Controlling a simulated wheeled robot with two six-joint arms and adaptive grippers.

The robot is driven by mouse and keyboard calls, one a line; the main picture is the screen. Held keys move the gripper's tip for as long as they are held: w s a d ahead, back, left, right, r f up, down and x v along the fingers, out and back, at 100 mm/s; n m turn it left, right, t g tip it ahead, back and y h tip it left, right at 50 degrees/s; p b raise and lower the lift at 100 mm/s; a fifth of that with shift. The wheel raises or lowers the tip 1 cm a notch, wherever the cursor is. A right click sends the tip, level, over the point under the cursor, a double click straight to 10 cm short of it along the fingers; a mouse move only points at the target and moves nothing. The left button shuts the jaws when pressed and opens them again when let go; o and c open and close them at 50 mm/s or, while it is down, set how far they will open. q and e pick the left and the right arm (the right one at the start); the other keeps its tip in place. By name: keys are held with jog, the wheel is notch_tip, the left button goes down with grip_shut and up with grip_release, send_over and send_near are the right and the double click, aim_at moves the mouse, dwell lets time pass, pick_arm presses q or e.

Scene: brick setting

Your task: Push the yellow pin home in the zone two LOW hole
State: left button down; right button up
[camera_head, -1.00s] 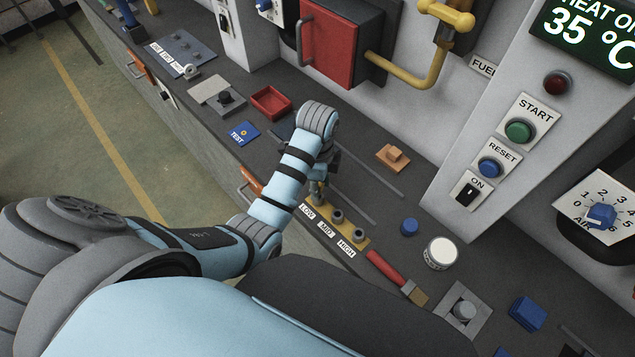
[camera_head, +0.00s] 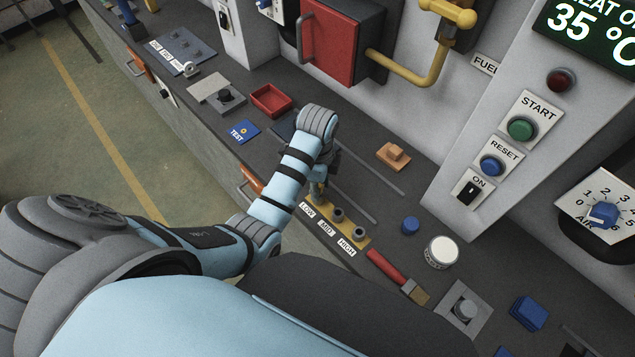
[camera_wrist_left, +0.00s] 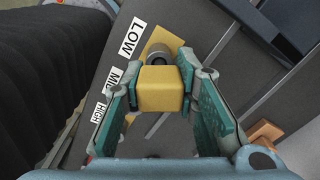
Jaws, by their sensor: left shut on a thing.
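My left gripper (camera_wrist_left: 163,92) is shut on the yellow pin (camera_wrist_left: 162,90), whose block-shaped head sits between the two teal fingers. In the left wrist view a grey ring-shaped socket (camera_wrist_left: 159,52) shows just beyond the pin, beside the LOW label (camera_wrist_left: 130,37). The pin's shaft is hidden under its head, so I cannot tell how deep it sits. In the head view the left gripper (camera_head: 318,186) is over the LOW end of the yellow strip (camera_head: 349,227). The MID socket (camera_head: 338,214) and HIGH socket (camera_head: 359,233) stand empty. My right gripper is not in view.
An orange block (camera_head: 393,154) lies behind the gripper. A red tray (camera_head: 271,101) and blue TEST plate (camera_head: 243,132) are to the left.

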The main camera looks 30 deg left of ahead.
pick_arm(q)
jog(key=shift+f+b, duration=0.4)
jog(key=shift+f, duration=0.9)
jog(key=c, duration=0.8)
grip_release()
notch_tip(320, 180, up, 2)
jog(key=shift+r+p, duration=0.2)
jog(key=shift+p, duration=0.65)
jog(key=shift+r, duration=1.85)
jog(key=shift+s, duration=0.1)
